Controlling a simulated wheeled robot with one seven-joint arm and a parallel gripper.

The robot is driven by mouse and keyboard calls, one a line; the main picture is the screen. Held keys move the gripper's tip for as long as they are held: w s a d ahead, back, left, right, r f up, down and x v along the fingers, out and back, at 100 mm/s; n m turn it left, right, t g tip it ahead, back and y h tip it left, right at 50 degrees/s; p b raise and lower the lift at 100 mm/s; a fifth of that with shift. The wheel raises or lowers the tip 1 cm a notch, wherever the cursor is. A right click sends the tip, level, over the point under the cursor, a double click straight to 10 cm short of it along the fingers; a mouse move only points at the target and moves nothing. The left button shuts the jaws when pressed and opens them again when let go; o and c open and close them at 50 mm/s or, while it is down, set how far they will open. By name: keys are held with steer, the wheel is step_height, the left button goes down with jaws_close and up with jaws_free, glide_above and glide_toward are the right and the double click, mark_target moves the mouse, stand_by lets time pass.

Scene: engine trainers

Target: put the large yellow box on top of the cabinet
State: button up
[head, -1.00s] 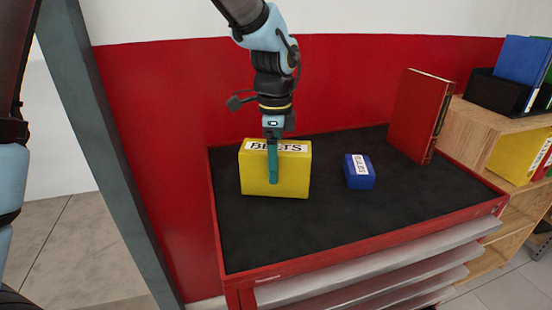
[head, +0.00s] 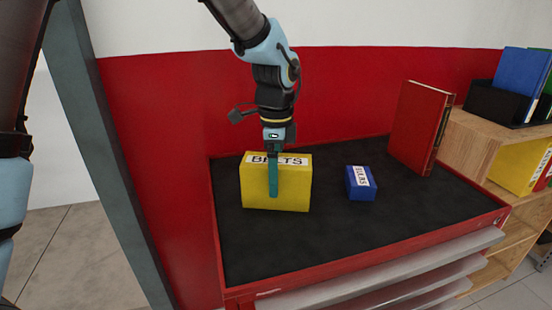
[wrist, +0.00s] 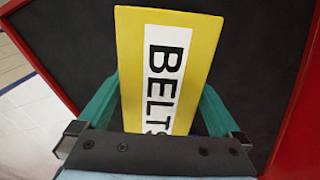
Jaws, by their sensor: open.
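The large yellow box (head: 290,192), labelled BELTS, stands upright on the black top of the red cabinet (head: 330,240), near its left side. It appears to rest on the surface. My gripper (head: 273,190) is over the box from above, with one finger in front of its near face. In the wrist view, the box (wrist: 205,45) lies between the two teal fingers of my gripper (wrist: 161,85), one along each side. The fingers are open and close to the box's sides. The far finger is hidden behind the box in the head view.
A small blue box (head: 361,183) lies to the right on the cabinet top. A red book or binder (head: 418,128) stands at the back right. A wooden shelf (head: 480,140) with binders adjoins on the right. The cabinet top's front middle is clear.

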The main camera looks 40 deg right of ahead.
step_height(320, 180, up, 12)
steer(key=shift+f+b, duration=0.1)
steer(key=shift+b, duration=0.9)
steer(key=w+a+f+n, duration=0.4)
steer(key=w+a+n, duration=0.25)
steer(key=a, duration=0.45)
steer(key=w+a+f+n, duration=0.4)
steer(key=w+a+n, duration=0.25)
steer(key=a, duration=0.45)
steer(key=s+a+f+n, duration=0.1)
steer(key=a+f+n, duration=0.2)
steer(key=a+n, duration=0.3)
steer(key=s+a+f+n+t, duration=0.1)
steer(key=a+n, duration=0.5)
steer(key=a, duration=0.7)
step_height(320, 180, down, 2)
steer(key=shift+s+f+n+t, duration=0.2)
steer(key=shift+s+n+t, duration=0.15)
steer(key=shift+s, duration=0.4)
